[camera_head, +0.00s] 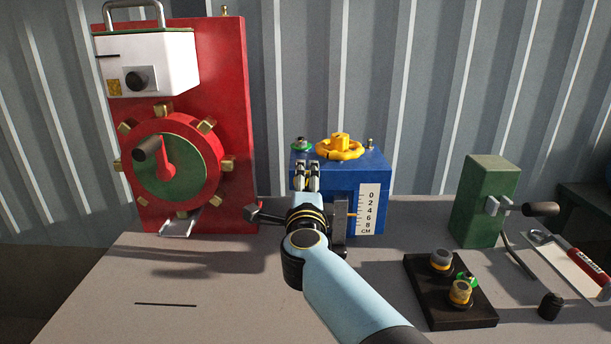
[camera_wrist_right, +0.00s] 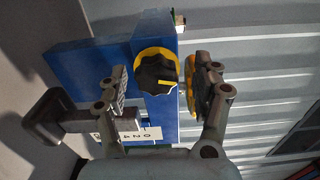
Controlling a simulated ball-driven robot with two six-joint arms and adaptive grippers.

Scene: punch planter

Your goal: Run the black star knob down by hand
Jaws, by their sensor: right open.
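The black star knob (camera_wrist_right: 157,72) has a yellow ring behind it and a pale mark on its face. It sits on the blue box (camera_wrist_right: 68,62), which also shows in the head view (camera_head: 340,170). In the head view the knob is hidden behind my right gripper (camera_head: 306,172). My right gripper (camera_wrist_right: 165,82) is open in the wrist view, with one finger on each side of the knob and a visible gap to each. I cannot tell how far the fingertips are from it in depth. My left gripper is not in view.
A yellow handwheel (camera_head: 340,148) and a small green-based fitting (camera_head: 300,146) stand on the box. A scale (camera_head: 369,208) marks its front. A dark-ended lever (camera_head: 262,215) juts left. A red machine (camera_head: 222,110) stands left, a green block (camera_head: 484,200) right, a black tray (camera_head: 420,285) front right.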

